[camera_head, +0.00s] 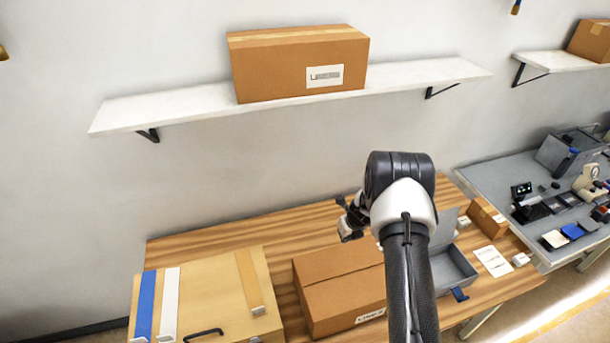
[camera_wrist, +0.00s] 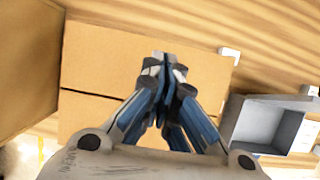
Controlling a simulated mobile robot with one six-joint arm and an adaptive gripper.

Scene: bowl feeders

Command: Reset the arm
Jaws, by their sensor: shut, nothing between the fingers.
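My gripper (camera_wrist: 164,70) is shut and empty in the wrist view, with its fingertips together above a closed cardboard box (camera_wrist: 105,75). In the head view my arm reaches up from the lower right, and my gripper (camera_head: 347,222) shows at its end, partly hidden by the wrist. It hangs above the wooden table, over the back right part of the same cardboard box (camera_head: 335,285). I cannot tell the exact gap between them.
A light wooden case (camera_head: 210,300) with blue and white strips stands left of the box. A grey open bin (camera_head: 455,268) stands to the right, near a small carton (camera_head: 487,218). A shelf (camera_head: 170,107) with a large box (camera_head: 290,65) is on the wall above.

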